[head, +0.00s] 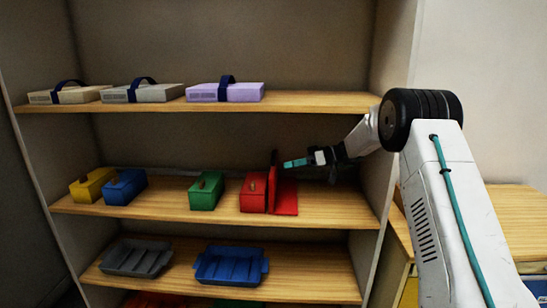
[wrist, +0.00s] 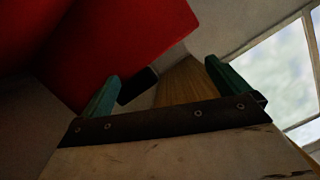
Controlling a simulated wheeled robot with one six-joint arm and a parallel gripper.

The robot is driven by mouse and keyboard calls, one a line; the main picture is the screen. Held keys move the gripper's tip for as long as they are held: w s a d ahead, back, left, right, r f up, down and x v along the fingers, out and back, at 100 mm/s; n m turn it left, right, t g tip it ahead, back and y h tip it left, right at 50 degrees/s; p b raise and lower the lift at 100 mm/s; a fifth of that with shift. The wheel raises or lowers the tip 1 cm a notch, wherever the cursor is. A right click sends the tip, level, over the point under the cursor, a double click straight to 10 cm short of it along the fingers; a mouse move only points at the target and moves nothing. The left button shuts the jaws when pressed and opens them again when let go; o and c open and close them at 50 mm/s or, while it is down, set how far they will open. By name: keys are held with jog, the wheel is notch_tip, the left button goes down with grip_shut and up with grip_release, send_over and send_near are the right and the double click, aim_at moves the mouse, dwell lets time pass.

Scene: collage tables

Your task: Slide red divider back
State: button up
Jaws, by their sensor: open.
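The red divider (head: 274,185) stands upright on the middle shelf. A flat red base (head: 286,200) extends to its right. A red box (head: 253,193) with a small knob sits just left of it. My gripper (head: 292,163) reaches in from the right, its teal fingers close to the divider's upper part. In the wrist view my gripper (wrist: 162,68) is open, with its fingers apart. A large red surface (wrist: 125,40) fills the upper left, beyond the left finger. A small dark block shows between the fingers; I cannot tell whether anything touches.
A green box (head: 206,191), a blue box (head: 125,187) and a yellow box (head: 92,185) stand to the left on the middle shelf (head: 335,207). The shelf right of the red base is clear. Trays lie below and flat cases above. The right side wall is near my arm.

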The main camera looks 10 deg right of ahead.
aim_at(274, 153)
jog(key=w+d+n+t+y, duration=0.2)
jog(key=w+n, duration=0.2)
jog(key=w, duration=0.2)
jog(key=x, duration=0.7)
jog(key=shift+r, duration=0.35)
